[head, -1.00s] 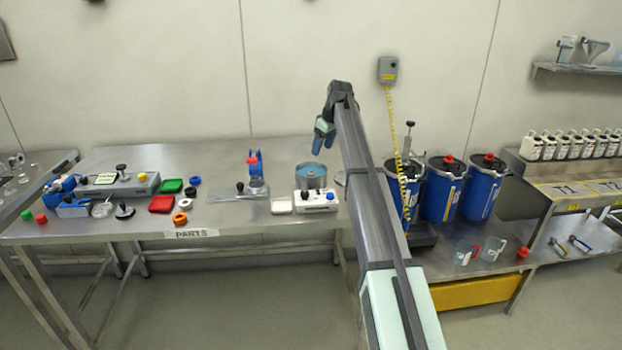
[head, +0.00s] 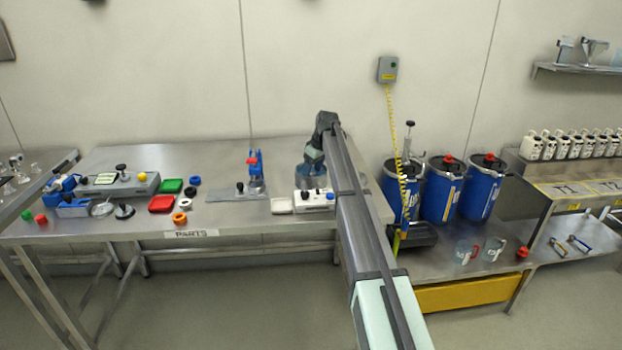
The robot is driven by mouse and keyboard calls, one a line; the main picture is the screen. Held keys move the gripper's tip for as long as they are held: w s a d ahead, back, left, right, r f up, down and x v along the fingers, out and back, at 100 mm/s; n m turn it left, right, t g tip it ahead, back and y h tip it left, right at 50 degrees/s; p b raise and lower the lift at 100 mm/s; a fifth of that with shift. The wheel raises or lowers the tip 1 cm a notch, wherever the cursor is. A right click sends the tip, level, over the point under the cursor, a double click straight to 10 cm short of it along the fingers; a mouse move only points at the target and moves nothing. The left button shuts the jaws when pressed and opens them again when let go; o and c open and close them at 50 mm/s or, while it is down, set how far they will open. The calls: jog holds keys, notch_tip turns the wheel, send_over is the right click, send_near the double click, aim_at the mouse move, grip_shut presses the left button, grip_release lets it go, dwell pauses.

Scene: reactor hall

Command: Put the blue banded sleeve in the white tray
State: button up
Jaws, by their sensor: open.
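My gripper (head: 313,162) points down over the round metal basin (head: 302,183), its open fingers at or just above the rim. The arm hides part of the basin, and I cannot see what lies inside it. The small white tray (head: 281,206) sits on the steel table, left of a white box with knobs (head: 314,203) and in front of the basin, and looks empty. I cannot make out a blue banded sleeve for certain. A blue upright part with some red (head: 254,163) stands on a grey plate fixture (head: 238,192) left of the basin.
Red and green trays (head: 162,203) and several small rings, including an orange one (head: 179,218), lie left on the table. Blue drums (head: 443,189) and a coiled yellow cable (head: 397,150) are right of my arm.

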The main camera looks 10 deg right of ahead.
jog(key=shift+x, duration=1.2)
grip_shut()
